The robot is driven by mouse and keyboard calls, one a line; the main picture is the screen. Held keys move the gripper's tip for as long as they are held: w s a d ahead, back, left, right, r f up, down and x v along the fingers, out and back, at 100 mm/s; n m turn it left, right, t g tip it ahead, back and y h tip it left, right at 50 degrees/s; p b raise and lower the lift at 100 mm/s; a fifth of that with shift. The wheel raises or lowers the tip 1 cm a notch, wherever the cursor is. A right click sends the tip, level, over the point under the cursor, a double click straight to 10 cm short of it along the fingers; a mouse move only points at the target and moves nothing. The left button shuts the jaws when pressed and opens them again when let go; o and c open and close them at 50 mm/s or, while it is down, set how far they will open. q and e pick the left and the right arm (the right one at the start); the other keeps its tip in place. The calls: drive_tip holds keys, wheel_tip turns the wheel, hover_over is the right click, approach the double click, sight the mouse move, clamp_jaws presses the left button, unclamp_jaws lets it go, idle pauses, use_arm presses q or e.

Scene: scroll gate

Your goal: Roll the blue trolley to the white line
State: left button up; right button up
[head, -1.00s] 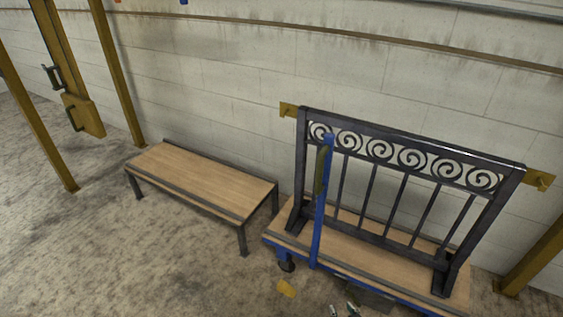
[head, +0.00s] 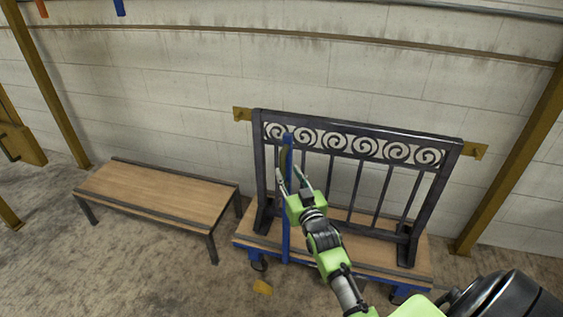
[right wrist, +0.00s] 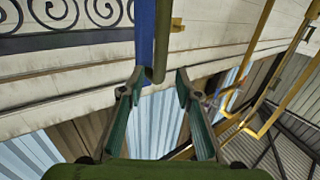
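The blue trolley (head: 333,257) stands by the wall with a wooden deck and small dark wheels. A blue upright post (head: 286,235) with an olive grip rises from its front left side. The post (right wrist: 144,30) and olive grip (right wrist: 162,38) also show in the right wrist view. A dark scroll gate (head: 365,145) stands on the deck. My right gripper (head: 290,178) is open at the upper part of the post; in the right wrist view (right wrist: 159,82) the grip's lower end appears between the fingertips, and contact cannot be told. My left gripper and the white line are not in view.
A low wooden bench (head: 155,190) stands left of the trolley. A small yellow piece (head: 262,287) lies on the floor in front of the trolley. Ochre posts (head: 510,165) stand against the wall. The floor in front of the bench is clear.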

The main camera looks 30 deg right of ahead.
sight(284, 164)
drive_tip(key=x, duration=0.6)
drive_tip(key=shift+w, duration=0.25)
clamp_jaws()
